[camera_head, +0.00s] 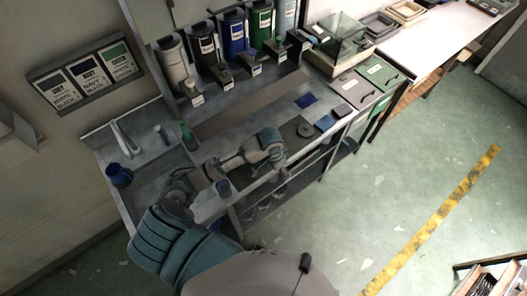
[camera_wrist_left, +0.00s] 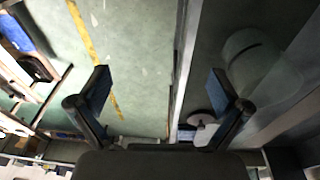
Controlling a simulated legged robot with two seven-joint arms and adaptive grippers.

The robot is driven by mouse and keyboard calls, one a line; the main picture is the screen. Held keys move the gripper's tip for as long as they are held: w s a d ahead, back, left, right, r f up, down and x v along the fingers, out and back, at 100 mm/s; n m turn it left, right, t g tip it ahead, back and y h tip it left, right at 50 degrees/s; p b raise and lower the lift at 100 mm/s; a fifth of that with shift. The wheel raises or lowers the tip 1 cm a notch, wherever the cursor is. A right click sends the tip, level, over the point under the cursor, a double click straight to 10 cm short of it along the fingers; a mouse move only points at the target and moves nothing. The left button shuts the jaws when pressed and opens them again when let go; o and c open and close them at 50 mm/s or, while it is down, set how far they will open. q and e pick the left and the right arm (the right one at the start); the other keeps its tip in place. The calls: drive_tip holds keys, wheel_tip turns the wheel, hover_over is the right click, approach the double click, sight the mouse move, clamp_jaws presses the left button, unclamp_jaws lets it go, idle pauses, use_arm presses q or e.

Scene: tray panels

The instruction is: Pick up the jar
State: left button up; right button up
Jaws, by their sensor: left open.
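I cannot tell for sure which thing is the jar. A pale, rounded, jar-like shape (camera_wrist_left: 255,62) shows at the right of the left wrist view, beyond the right finger and apart from it. In the head view a dark blue cup-like container (camera_head: 119,176) stands at the left end of the counter. My left gripper is open and empty in the left wrist view (camera_wrist_left: 160,82). In the head view my arm reaches over the counter's front part, and its fingers are not clearly visible. My right gripper does not show.
Several coloured canisters (camera_head: 235,38) stand along the back of the counter (camera_head: 235,115). A green bottle (camera_head: 187,136) stands left of my forearm. A round dark disc (camera_head: 304,130) and a blue block (camera_head: 325,122) lie to its right. A glass box (camera_head: 340,36) stands farther right. The floor is open.

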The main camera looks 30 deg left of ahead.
use_arm(q)
drive_tip(key=w+a+r+n+g+y, duration=0.1)
drive_tip(key=w+a+r, duration=0.2)
drive_tip(key=a+r, duration=0.25)
drive_tip(key=w+a+r+n, duration=0.1)
drive_tip(key=w+a+r, duration=0.3)
drive_tip(key=a+r, duration=0.15)
drive_tip(key=f, duration=0.7)
drive_tip(key=f+p, duration=0.1)
drive_tip(key=f, duration=0.3)
drive_tip(key=shift+d+f, duration=0.35)
drive_tip(key=f, duration=0.6)
drive_tip(key=shift+a+f+p, duration=0.1)
drive_tip(key=shift+a+p, duration=0.25)
drive_tip(key=shift+a, duration=0.05)
drive_tip(key=shift+d, duration=0.15)
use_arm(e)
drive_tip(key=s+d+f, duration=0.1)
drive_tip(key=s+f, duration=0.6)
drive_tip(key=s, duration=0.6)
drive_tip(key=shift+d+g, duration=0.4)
use_arm(q)
drive_tip(key=shift+c, duration=1.4)
drive_tip(key=shift+d, duration=0.1)
drive_tip(key=c, duration=0.8)
drive_tip(key=shift+s, duration=0.15)
drive_tip(key=shift+c, duration=0.9)
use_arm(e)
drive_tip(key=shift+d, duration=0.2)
